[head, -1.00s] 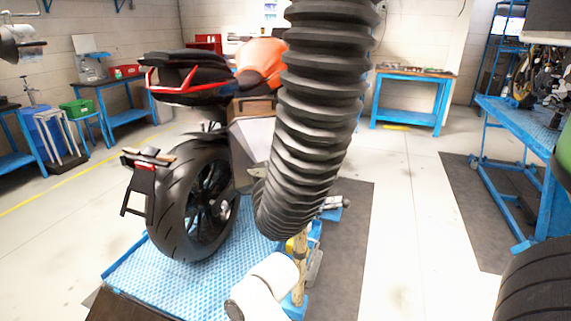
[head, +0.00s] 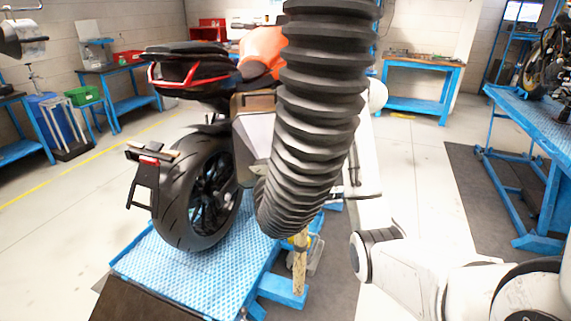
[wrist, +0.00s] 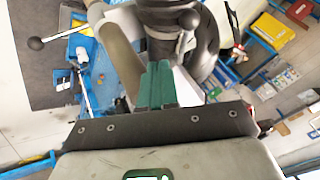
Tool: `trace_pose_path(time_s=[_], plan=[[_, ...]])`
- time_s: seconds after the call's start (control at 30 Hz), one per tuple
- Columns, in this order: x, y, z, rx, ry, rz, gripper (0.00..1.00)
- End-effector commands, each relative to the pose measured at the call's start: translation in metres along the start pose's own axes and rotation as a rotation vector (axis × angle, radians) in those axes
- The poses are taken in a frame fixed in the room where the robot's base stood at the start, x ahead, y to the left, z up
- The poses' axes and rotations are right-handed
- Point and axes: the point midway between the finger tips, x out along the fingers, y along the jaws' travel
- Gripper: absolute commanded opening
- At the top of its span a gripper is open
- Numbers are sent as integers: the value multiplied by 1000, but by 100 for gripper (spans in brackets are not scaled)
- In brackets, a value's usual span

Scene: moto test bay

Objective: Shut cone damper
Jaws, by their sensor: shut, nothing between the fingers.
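A thick black ribbed exhaust hose (head: 315,110) hangs in the middle of the head view, beside the motorcycle. In the wrist view a dark round fitting (wrist: 160,14), which may be the cone damper, sits at the top just beyond my fingers. A thin lever with a dark ball end (wrist: 36,43) reaches left from near it, and another dark knob (wrist: 190,19) shows on it. I cannot tell the damper's setting. My gripper (wrist: 157,68) has teal fingers, shut together and empty, pointing at the fitting; contact is unclear. The hose hides my gripper in the head view.
The motorcycle (head: 200,195) stands on a blue lift platform (head: 180,270) left of the hose. A blue workbench (head: 415,100) is at the back, and another blue lift (head: 525,110) stands right. Grey floor is open between them.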

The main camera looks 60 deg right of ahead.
Motion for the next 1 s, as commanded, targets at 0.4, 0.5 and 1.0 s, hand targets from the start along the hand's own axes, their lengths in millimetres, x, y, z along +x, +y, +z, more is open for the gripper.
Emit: trace_pose_path(time_s=[0.4, 0.5, 1.0], plan=[[-7, 3, -5, 5, 5, 1, 0], [-4, 3, -5, 5, 5, 1, 0], [80, 3, -5, 6, 1, 1, 0]])
